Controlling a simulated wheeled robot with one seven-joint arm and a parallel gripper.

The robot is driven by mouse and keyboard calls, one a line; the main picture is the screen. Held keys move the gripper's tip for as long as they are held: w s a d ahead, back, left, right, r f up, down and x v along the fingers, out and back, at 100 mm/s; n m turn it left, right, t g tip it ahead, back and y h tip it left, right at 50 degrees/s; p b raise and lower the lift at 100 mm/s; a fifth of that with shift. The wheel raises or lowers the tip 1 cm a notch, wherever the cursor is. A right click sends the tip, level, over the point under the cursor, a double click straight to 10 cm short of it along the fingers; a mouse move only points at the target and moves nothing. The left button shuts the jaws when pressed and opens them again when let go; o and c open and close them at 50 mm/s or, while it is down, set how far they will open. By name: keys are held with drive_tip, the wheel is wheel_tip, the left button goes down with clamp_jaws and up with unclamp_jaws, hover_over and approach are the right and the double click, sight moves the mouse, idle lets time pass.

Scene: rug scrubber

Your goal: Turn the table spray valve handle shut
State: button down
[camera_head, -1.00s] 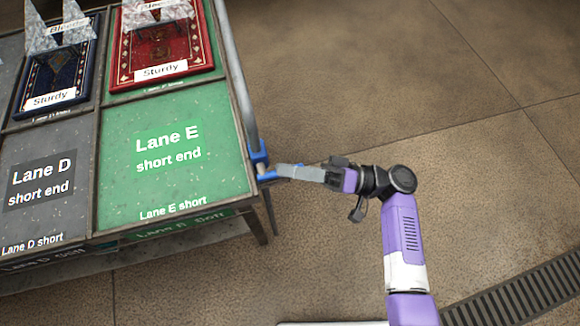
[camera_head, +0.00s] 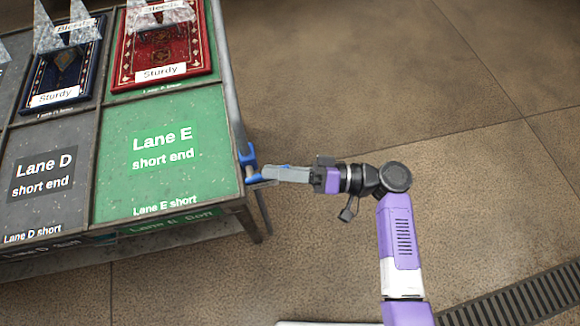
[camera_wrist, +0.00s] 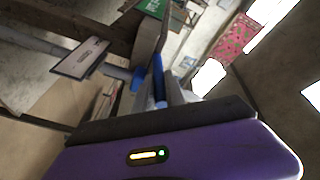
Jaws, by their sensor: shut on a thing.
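The blue valve handle (camera_head: 247,158) is on the grey pipe (camera_head: 233,100) that runs along the right edge of the table (camera_head: 219,208). My gripper (camera_head: 258,176) reaches in from the right and is shut on the handle at the corner of the Lane E section. The wrist view also shows the blue handle (camera_wrist: 158,78) between the grey fingers (camera_wrist: 164,88). The fingers cover part of the handle, so its full angle is hard to read.
The green Lane E panel (camera_head: 120,190) lies left of my gripper, with a red rug (camera_head: 165,45) behind it. A blue rug (camera_head: 62,68) is at the back left. The floor (camera_head: 420,80) right of the table is open. A drain grate (camera_head: 520,297) is at the lower right.

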drive_tip(key=shift+a+r+n+h+p, duration=0.15)
drive_tip(key=shift+r+n+h+p, duration=0.15)
drive_tip(key=shift+r+h+p, duration=0.7)
drive_tip(key=h+p, duration=0.1)
drive_tip(key=p, duration=0.1)
drive_tip(key=r+h+p, duration=0.1)
drive_tip(key=shift+s+a+n+p, duration=0.15)
drive_tip(key=shift+a+n+p, duration=0.1)
drive_tip(key=shift+n+p, duration=0.1)
drive_tip(key=h+p, duration=0.2)
drive_tip(key=p, duration=0.1)
drive_tip(key=shift+s+a+r+n+t+h+p, duration=0.1)
drive_tip(key=shift+a+r+n+t+h+p, duration=0.2)
drive_tip(key=shift+a+h, duration=0.1)
drive_tip(key=shift+a+h+p, duration=0.15)
drive_tip(key=shift+h+p, duration=0.25)
drive_tip(key=shift+p, duration=0.15)
drive_tip(key=shift+f+h, duration=0.1)
drive_tip(key=shift+h, duration=0.2)
drive_tip(key=c, duration=1.4)
unclamp_jaws()
